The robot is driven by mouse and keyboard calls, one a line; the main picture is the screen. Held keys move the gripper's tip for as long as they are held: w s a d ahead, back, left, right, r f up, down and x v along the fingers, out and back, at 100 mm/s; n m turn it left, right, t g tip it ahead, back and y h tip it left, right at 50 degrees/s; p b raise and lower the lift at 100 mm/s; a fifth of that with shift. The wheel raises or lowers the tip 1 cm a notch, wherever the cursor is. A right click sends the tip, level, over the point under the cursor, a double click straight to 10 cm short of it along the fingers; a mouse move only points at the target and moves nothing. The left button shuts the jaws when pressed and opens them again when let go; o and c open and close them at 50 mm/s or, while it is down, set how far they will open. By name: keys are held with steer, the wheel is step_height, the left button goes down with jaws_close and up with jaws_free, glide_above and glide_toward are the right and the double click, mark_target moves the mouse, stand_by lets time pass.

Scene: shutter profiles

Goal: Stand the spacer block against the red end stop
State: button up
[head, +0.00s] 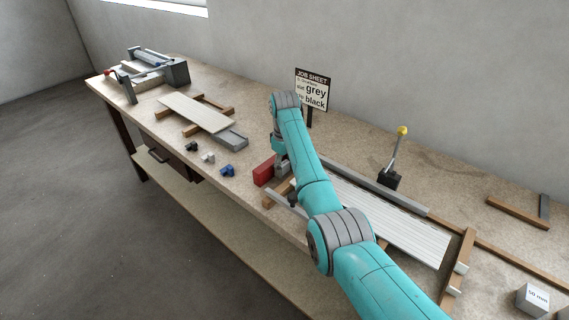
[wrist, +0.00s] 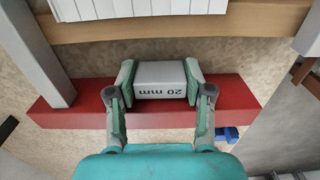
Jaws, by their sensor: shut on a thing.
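The spacer block, grey and marked "20 mm" (wrist: 163,72), is between the fingers of my gripper (wrist: 160,82) in the wrist view. My gripper is shut on it. The red end stop (wrist: 72,112) runs across the wrist view as a long red bar, with the block and fingers in front of its middle part. Whether the block touches the stop or the bench cannot be told. In the head view the red end stop (head: 264,170) is just left of the grey block (head: 282,169), which my arm partly hides.
White slatted profiles (head: 400,225) lie in a wooden frame (head: 459,270) beside my arm. A yellow-knobbed lever (head: 402,131) stands behind them. A "50 mm" block (head: 533,299) is at front right. Small black, grey and blue (head: 227,171) pieces lie left of the stop. A job sheet (head: 314,90) stands behind.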

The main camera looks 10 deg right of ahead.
steer(key=shift+f, duration=0.1)
steer(key=o, duration=1.4)
step_height(320, 180, up, 8)
steer(key=shift+f, duration=0.25)
